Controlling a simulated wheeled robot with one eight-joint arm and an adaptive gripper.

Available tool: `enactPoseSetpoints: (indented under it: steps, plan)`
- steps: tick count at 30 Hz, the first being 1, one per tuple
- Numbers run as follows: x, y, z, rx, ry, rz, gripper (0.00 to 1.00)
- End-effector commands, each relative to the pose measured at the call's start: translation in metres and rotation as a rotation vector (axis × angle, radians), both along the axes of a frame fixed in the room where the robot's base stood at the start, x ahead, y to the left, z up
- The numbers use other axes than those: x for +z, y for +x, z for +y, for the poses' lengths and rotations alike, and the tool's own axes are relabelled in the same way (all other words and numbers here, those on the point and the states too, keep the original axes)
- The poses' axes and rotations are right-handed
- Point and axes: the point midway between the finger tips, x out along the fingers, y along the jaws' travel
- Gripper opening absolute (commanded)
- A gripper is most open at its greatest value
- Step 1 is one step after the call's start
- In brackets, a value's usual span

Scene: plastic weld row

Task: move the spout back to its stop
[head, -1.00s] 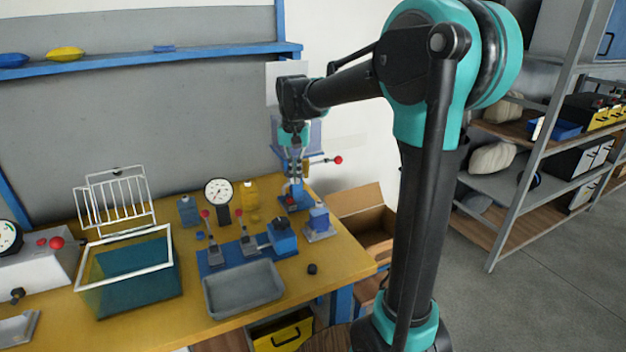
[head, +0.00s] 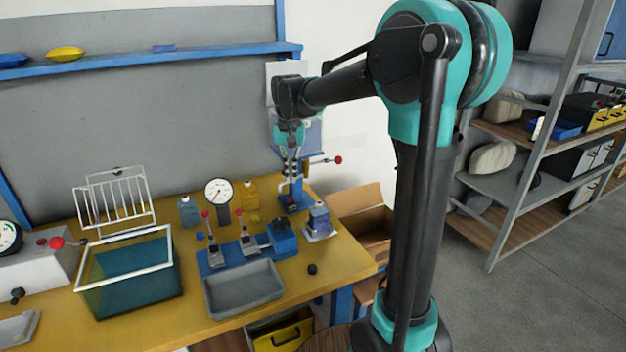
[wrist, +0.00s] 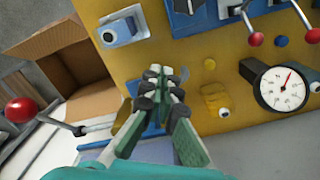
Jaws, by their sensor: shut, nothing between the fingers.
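I cannot make out a part that is clearly the spout. A blue bench press (head: 297,191) stands at the back right corner of the yellow bench, with a rod ending in a red ball (head: 338,160). The ball also shows at the left of the wrist view (wrist: 20,110). My gripper (head: 290,168) points down in front of the press and hides part of it. In the wrist view my gripper (wrist: 163,80) has its fingers together with nothing seen between them. Blue parts of the press show beneath and beside the fingers.
A blue and white block (head: 319,222) stands near the press. A dial gauge (head: 219,192), a yellow bottle (head: 251,192) and red-knobbed clamps (head: 247,243) are to the left. A grey tray (head: 243,290) and a glass tank (head: 128,275) lie nearer. An open cardboard box (head: 368,225) is right of the bench.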

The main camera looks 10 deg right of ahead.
Motion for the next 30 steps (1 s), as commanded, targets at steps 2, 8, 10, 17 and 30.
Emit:
enactPoseSetpoints:
  steps: [2, 8, 10, 17, 30]
  plan:
    - [0.000, 0.001, 0.001, 0.000, 0.000, 0.000, 0.00]
    - [0.000, 0.005, 0.006, 0.000, 0.000, 0.000, 0.00]
    - [0.000, 0.005, 0.006, 0.001, 0.001, -0.001, 0.00]
    - [0.001, 0.005, 0.006, 0.002, 0.002, -0.002, 0.00]
    - [0.003, -0.008, 0.001, 0.000, 0.001, -0.001, 0.00]
